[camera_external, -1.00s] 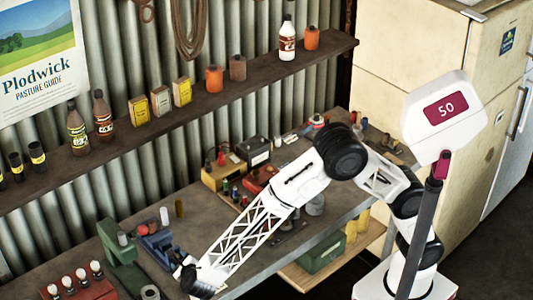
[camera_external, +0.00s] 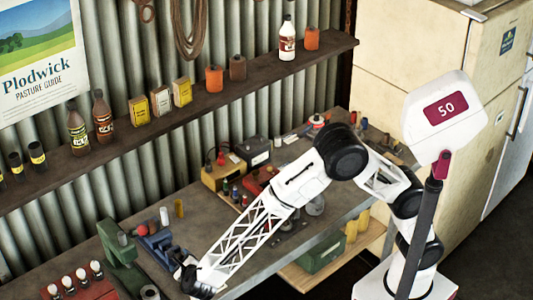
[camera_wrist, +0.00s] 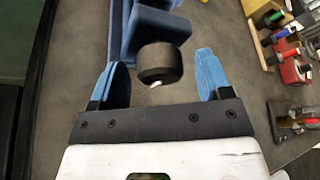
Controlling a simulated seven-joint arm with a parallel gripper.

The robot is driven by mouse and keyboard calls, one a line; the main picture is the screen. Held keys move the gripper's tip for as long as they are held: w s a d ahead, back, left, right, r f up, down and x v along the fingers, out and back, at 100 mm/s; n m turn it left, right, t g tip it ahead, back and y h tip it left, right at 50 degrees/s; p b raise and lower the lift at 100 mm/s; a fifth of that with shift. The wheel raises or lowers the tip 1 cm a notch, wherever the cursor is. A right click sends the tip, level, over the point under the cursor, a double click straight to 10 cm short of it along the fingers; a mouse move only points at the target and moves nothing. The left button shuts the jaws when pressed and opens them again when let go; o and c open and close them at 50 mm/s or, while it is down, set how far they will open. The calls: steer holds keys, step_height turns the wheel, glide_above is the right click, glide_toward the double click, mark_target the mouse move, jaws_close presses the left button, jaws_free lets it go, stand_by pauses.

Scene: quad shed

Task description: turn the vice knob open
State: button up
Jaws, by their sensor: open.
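The blue vice (camera_external: 158,244) stands on the workbench at the lower left of the external view. In the wrist view its blue body (camera_wrist: 152,22) is at the top, with a dark round knob (camera_wrist: 159,63) facing my gripper. My gripper (camera_wrist: 160,82) is open, with one blue finger on each side of the knob. A gap shows between the knob and each finger; the right gap is wider. In the external view my gripper (camera_external: 190,277) is low at the bench's front, beside the vice, and its fingers are hard to make out.
A green machine (camera_external: 118,243) stands left of the vice, and a red tray (camera_external: 85,291) with white-topped pieces is at the lower left. Tools and a yellow box (camera_external: 220,173) lie farther right along the bench. The bench surface (camera_wrist: 85,35) around the vice is mostly clear.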

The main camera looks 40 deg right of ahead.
steer(key=shift+v, duration=3.75)
